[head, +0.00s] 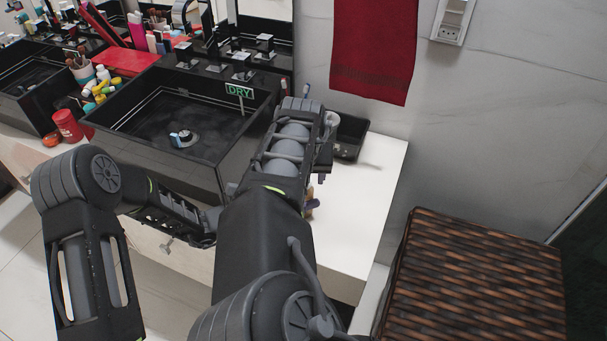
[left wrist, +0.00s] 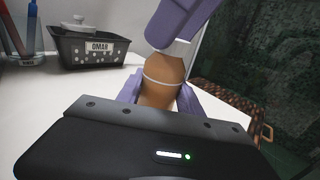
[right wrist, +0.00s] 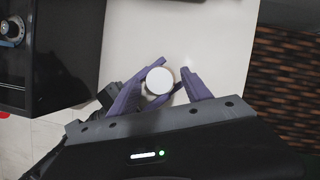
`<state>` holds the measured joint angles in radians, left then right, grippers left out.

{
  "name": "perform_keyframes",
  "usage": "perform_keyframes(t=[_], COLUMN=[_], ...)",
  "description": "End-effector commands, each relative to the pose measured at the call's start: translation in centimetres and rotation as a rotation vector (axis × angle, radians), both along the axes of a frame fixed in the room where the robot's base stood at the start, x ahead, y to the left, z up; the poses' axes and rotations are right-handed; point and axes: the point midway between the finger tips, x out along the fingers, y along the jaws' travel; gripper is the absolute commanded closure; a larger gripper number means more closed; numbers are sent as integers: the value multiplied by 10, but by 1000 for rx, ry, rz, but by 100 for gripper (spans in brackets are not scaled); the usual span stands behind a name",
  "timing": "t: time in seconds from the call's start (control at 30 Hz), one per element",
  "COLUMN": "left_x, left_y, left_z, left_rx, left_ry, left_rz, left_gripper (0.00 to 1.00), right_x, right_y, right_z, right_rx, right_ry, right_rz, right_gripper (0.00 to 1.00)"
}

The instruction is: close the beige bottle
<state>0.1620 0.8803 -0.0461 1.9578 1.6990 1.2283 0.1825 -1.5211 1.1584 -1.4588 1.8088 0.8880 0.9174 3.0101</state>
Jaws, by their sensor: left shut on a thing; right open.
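The beige bottle (left wrist: 160,92) stands upright on the white counter, with a pale band around its upper part. My left gripper (left wrist: 160,100) is shut on its body. A round white cap (right wrist: 159,80) shows at the top of the bottle; I cannot tell whether it is tight. My right gripper (right wrist: 162,78) is open above the bottle, its purple fingers on either side of the cap. In the head view my right arm hides most of the bottle, and only a small brown part (head: 312,204) shows.
A black tray (left wrist: 90,47) labelled OMAR is behind the bottle. A wicker basket (head: 475,275) stands right of the counter (head: 365,215). The counter's right part is mostly clear.

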Motion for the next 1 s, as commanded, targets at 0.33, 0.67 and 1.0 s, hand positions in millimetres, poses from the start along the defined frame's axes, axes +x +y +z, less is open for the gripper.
perform_keyframes(t=[0.33, 0.67, 1.0], left_x=[-2, -2, -2], left_y=[-1, -2, -2], left_z=[-1, -1, -1], left_rx=[1, 0, 0], left_ry=[3, 2, 1], left_rz=[-5, -5, -5], left_gripper=[100, 100, 100], right_x=[1, 0, 0], right_y=[0, 1, 0], right_z=[28, 45, 45], right_rx=[0, 1, 1], right_ry=[-3, 0, 0], right_rz=[1, 1, 1], right_gripper=[43, 43, 22])
